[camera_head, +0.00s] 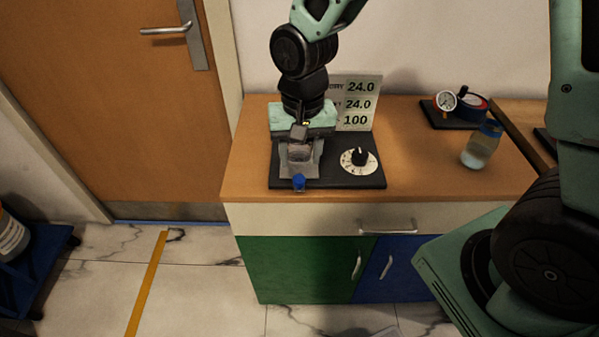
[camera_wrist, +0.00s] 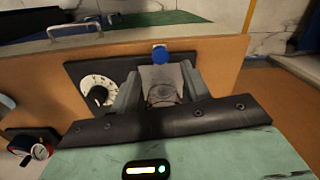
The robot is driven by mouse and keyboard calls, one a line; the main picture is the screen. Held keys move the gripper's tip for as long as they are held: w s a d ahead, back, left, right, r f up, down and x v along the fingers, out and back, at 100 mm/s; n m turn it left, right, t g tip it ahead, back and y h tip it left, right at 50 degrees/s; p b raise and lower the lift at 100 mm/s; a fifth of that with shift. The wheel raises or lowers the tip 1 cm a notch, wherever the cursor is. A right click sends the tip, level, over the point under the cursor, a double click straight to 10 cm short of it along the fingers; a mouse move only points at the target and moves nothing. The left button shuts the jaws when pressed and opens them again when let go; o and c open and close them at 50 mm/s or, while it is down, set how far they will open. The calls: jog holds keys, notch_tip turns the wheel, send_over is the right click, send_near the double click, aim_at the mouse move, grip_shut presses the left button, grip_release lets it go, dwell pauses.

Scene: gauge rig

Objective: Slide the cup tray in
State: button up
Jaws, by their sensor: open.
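The cup tray (camera_head: 287,170) is a pale grey tray on the left half of a black base plate (camera_head: 336,177). A blue knob (camera_head: 299,183) sits at its front end, and the knob also shows in the wrist view (camera_wrist: 161,56). A dark, roundish, cup-like thing (camera_wrist: 161,92) is in the tray. My gripper (camera_head: 299,140) is above the tray, pointing down. In the wrist view my gripper (camera_wrist: 160,76) is open, with one finger on each side of the tray. The knob lies beyond the fingertips. I cannot tell whether the fingers touch the tray.
A white dial (camera_head: 359,160) with a black knob is right of the tray on the same plate. A sign with numbers (camera_head: 358,104) stands behind. A bottle (camera_head: 481,147) and a gauge (camera_head: 446,101) are to the right. The counter (camera_head: 424,170) between is clear.

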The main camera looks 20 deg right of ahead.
aim_at(299, 179)
notch_tip(299, 179, down, 6)
jog(key=shift+a+f, duration=0.1)
dwell(0.4)
grip_shut()
jog(key=w+d, duration=0.1)
jog(key=w, duration=0.1)
jog(key=w+d+p, duration=0.1)
jog(key=w, duration=0.2)
jog(key=w+d, duration=0.1)
jog(key=w, duration=0.2)
jog(key=shift+w+d+p, duration=0.2)
jog(key=shift+p, duration=0.1)
grip_release()
